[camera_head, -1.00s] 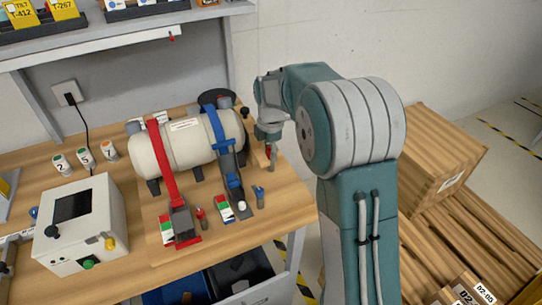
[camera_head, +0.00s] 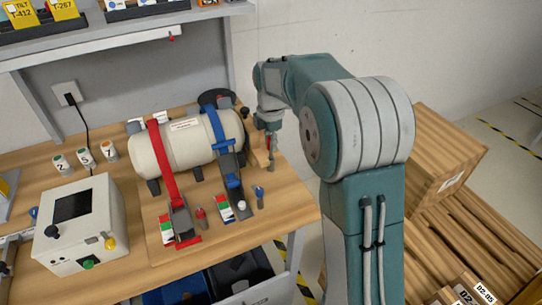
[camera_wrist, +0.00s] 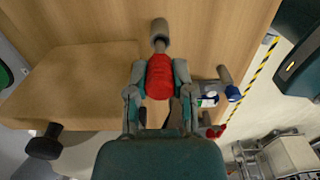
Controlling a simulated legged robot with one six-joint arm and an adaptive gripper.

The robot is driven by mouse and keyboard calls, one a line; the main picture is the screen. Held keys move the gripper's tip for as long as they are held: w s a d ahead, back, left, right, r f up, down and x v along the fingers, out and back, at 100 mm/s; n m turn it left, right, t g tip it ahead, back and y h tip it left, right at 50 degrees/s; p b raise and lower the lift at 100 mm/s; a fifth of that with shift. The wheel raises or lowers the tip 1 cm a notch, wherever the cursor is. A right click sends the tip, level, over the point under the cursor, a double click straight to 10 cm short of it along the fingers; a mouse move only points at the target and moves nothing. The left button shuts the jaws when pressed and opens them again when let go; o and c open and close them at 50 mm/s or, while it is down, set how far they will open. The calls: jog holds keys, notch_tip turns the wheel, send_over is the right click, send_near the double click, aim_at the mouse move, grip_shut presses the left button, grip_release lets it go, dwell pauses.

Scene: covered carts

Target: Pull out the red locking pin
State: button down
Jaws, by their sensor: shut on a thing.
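My gripper (camera_head: 270,146) is shut on the red handle of the locking pin (camera_wrist: 160,77), at the right end of the workbench. In the wrist view the red grip sits between both fingers, and a grey cylinder (camera_wrist: 159,30) shows just beyond it. In the head view a sliver of red (camera_head: 267,142) shows between the fingers, above a short grey post (camera_head: 271,163). I cannot tell whether the pin's shaft is still inside that post. The fingers hide part of the grip.
Left of my gripper, a cream tank (camera_head: 185,145) lies under a red strap (camera_head: 163,165) and a blue strap (camera_head: 222,130). A small red-topped peg (camera_head: 201,215) and a blue-topped peg (camera_head: 259,191) stand near the front. A black knob (camera_wrist: 43,147) shows in the wrist view.

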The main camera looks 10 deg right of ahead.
jog(key=shift+r, duration=1.1)
